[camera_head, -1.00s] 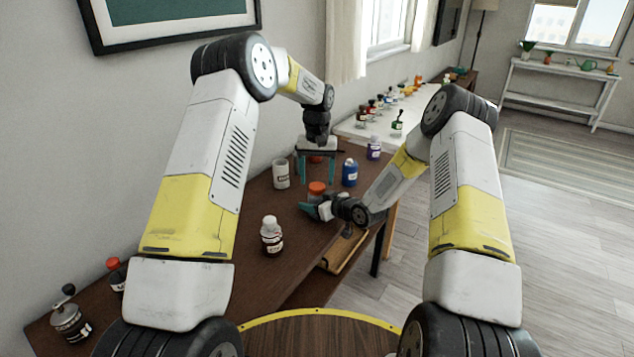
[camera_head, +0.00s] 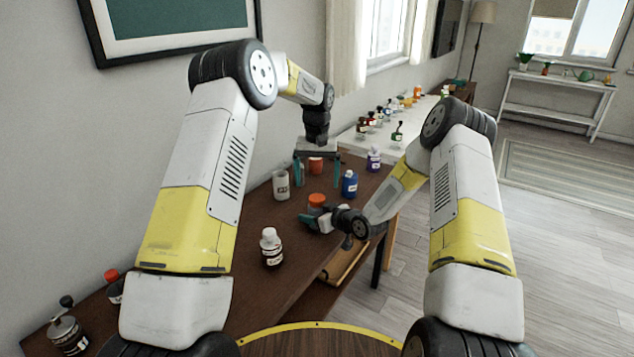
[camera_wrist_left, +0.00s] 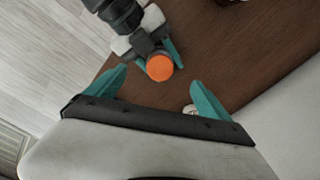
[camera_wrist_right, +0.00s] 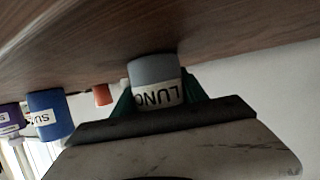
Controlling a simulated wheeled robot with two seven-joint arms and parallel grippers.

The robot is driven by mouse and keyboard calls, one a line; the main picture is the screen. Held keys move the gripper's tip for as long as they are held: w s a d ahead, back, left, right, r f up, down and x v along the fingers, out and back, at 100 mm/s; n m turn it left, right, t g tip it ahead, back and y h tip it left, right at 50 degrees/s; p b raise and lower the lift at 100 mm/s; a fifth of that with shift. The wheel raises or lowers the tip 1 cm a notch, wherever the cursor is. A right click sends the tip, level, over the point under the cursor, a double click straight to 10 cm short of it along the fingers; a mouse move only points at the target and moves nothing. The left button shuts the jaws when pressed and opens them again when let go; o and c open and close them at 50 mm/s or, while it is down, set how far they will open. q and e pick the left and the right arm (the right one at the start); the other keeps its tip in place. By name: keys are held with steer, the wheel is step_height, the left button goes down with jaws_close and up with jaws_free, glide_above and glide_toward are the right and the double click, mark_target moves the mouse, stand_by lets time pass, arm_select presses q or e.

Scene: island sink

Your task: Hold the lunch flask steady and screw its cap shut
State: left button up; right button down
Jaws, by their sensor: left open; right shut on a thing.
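The lunch flask has an orange cap (camera_head: 317,200) and stands near the table's front edge. Its grey body (camera_wrist_right: 155,70), with a partly hidden label, shows between the fingers in the right wrist view. My right gripper (camera_wrist_right: 158,92) is shut on this body from the side. My left gripper (camera_head: 317,180) points down above the flask, open and empty, with its teal fingers spread apart. The left wrist view shows the orange cap (camera_wrist_left: 160,68) from above, beyond the fingertips. The cap sits on top of the flask; I cannot tell how tight it is.
A white canister (camera_head: 281,186), a blue bottle (camera_head: 349,185), a purple bottle (camera_head: 373,160) and an orange-red jar (camera_head: 316,166) stand around the flask. A white-capped bottle (camera_head: 271,248) stands nearer me. A white table (camera_head: 415,115) with several bottles lies beyond.

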mark_target(317, 212)
arm_select(q)
step_height(317, 212, up, 11)
stand_by(0.3)
steer(key=shift+f, duration=0.1)
arm_select(e)
steer(key=c, duration=0.5)
jaws_free()
steer(key=shift+v, duration=3.9)
